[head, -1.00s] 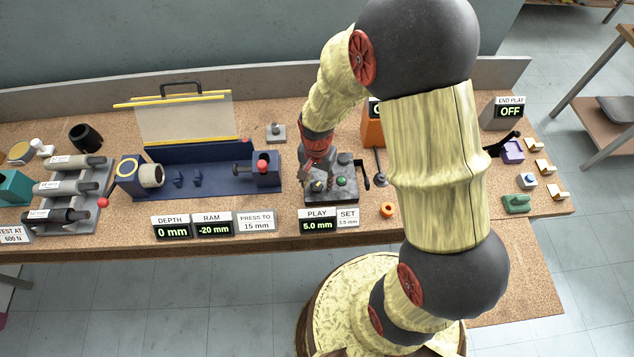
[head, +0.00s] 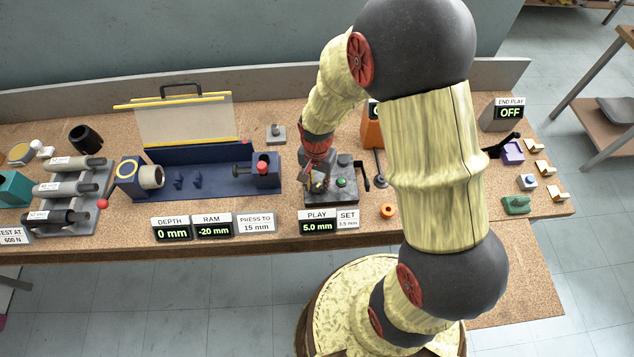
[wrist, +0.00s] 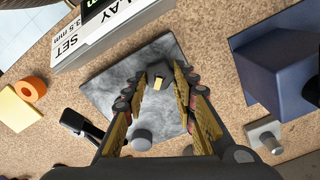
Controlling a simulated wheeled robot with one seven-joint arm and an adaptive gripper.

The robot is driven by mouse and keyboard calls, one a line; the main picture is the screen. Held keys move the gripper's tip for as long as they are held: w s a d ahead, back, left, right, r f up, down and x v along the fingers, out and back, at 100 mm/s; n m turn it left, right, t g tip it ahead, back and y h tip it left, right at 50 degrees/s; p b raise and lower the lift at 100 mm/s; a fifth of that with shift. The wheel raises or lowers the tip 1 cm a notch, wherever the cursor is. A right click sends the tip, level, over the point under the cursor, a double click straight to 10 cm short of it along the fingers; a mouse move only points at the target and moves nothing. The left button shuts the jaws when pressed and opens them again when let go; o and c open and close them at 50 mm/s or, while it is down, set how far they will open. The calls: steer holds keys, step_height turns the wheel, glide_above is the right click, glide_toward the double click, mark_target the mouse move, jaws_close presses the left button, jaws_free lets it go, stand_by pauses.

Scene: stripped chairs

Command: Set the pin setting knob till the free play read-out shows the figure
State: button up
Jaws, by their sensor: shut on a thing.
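The pin setting knob (wrist: 159,78) is dark with a yellow mark and stands on a grey plate (wrist: 110,88) in the wrist view. My gripper (wrist: 159,74) is shut on it, with one finger on each side. The free play read-out (head: 317,226) shows 5.0 mm. The set card (head: 347,219) beside it reads 3.5 mm.
A green button (head: 341,182) and a black lever (head: 362,175) are close by on the fixture's right side. An orange ring (head: 388,210) lies to the right. A blue press bench (head: 215,178) stands to the left. Clear benchtop lies between some fixtures.

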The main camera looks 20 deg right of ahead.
steer(key=shift+c, duration=0.8)
steer(key=n+p, duration=0.2)
steer(key=n, duration=0.4)
steer(key=shift+a+r+n, duration=0.1)
steer(key=shift+n, duration=0.2)
steer(key=n+p, duration=0.2)
steer(key=n, duration=0.4)
steer(key=shift+w+a, duration=0.1)
steer(key=n+p, duration=0.1)
steer(key=n, duration=0.3)
steer(key=shift+a+n, duration=0.1)
steer(key=shift+n, duration=0.3)
steer(key=shift+n+p, duration=0.3)
steer(key=shift+n, duration=1.6)
steer(key=o, duration=1.2)
steer(key=shift+c, duration=0.2)
